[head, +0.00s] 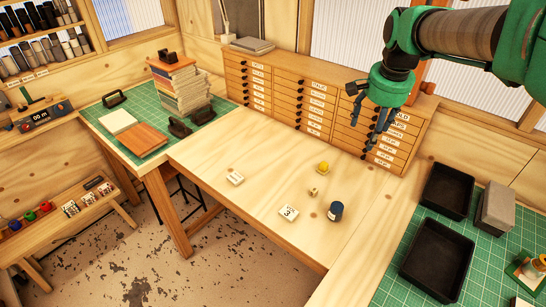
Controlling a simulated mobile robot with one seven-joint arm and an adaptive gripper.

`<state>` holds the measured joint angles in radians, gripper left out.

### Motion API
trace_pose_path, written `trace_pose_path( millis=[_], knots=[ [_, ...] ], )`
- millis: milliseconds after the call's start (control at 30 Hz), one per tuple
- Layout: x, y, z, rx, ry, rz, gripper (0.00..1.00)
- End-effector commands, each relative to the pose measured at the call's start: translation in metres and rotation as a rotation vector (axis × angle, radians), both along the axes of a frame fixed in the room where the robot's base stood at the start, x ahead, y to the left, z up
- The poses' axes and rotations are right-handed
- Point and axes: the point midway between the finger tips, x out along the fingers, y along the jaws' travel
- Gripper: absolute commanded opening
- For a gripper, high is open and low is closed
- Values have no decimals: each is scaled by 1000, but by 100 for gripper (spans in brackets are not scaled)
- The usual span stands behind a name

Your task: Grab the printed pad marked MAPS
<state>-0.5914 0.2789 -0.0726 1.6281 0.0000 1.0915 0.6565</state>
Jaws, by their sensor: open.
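My gripper (366,128) hangs open and empty at the upper right, in front of the right drawer column, with its fingers pointing down. Behind it, a white label plate (397,125) on a drawer front seems to read MAPS, though the print is small. Two small white printed blocks or pads lie on the pale wooden table: one (235,177) left of the middle and one (288,212) nearer the front. I cannot read MAPS on either. My gripper is above and behind both, well apart from them.
A dark blue jar (336,211), a yellow knob-like object (323,167) and a small wooden cube (313,191) stand on the table. The wooden drawer cabinet (290,97) lines its back. Black trays (437,260) lie at right. The table's left part is clear.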

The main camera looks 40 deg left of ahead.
Motion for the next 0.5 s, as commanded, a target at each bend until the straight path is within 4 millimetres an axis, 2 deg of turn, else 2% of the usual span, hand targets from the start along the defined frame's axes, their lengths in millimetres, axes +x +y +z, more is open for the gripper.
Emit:
trace_pose_path(
  millis=[33,233,500],
  knots=[
    [3,19,-3,-3,10,2,69],
    [10,85,-22,-10,42,-3,69],
    [6,176,-56,-25,83,-12,69]
  ],
)
